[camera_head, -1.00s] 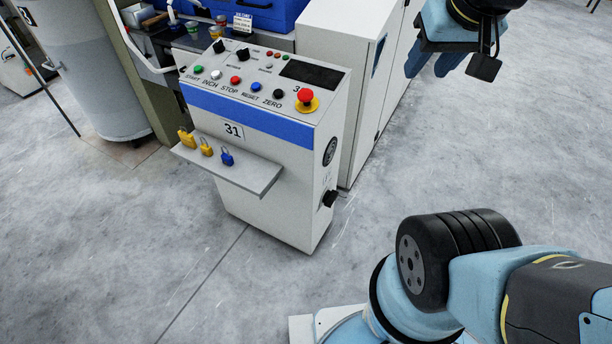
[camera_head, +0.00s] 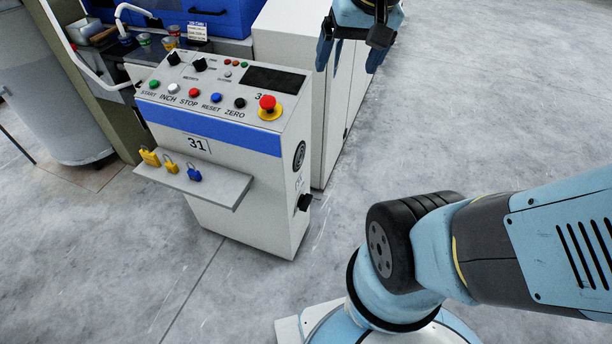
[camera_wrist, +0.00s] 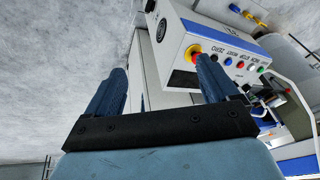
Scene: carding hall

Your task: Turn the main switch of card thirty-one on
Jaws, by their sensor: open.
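The control console of card thirty-one (camera_head: 255,200) is a white cabinet with a blue band and the number 31. A black rotary knob (camera_head: 305,202) sits low on its right side, under a round black disc (camera_head: 299,155); the small label by the knob is unreadable. In the wrist view the console (camera_wrist: 188,42) is upside down, with a black knob (camera_wrist: 150,5) at the top edge. My gripper (camera_head: 350,62) is open and empty, above and behind the console's right side, apart from it. Its two blue fingers (camera_wrist: 160,68) also show in the wrist view.
The sloped panel carries several buttons, two black selector knobs and a red emergency stop (camera_head: 268,104) on yellow. Padlocks (camera_head: 172,166) sit on the front shelf (camera_head: 222,188). A white machine cabinet (camera_head: 322,150) stands behind. The floor to the right (camera_head: 480,120) is clear.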

